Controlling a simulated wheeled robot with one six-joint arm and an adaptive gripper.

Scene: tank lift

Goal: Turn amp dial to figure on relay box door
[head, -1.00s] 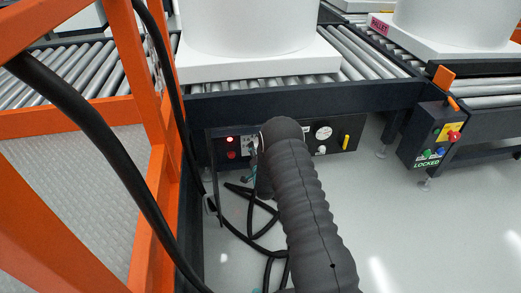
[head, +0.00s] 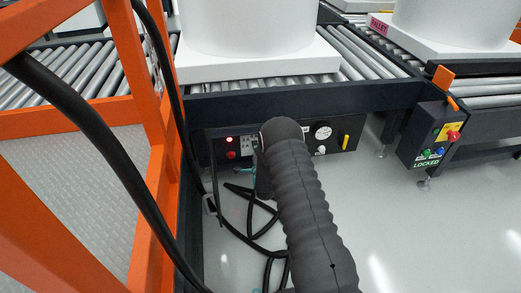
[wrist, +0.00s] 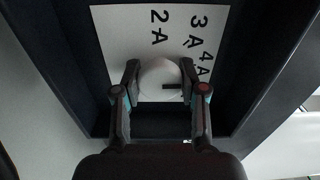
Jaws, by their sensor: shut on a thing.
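The amp dial (wrist: 158,78) is a round white knob with a short black mark on its right side in the wrist view. It sits on a white scale plate (wrist: 122,30) printed 2 A, 3 A and 4 A. The mark points to the right, a little below the 4 A figure. My gripper (wrist: 160,84) is shut on the dial, one finger on each side. In the head view my arm hides the dial and gripper, in front of the dark control panel (head: 347,132) under the conveyor. I cannot make out a figure on a relay box door.
The panel has a lit red lamp (head: 229,140), a red button (head: 231,155), a white gauge (head: 323,132) and a yellow handle (head: 346,142). Black cables (head: 250,232) lie on the floor below. An orange frame (head: 150,130) stands left. A box marked LOCKED (head: 425,150) hangs right.

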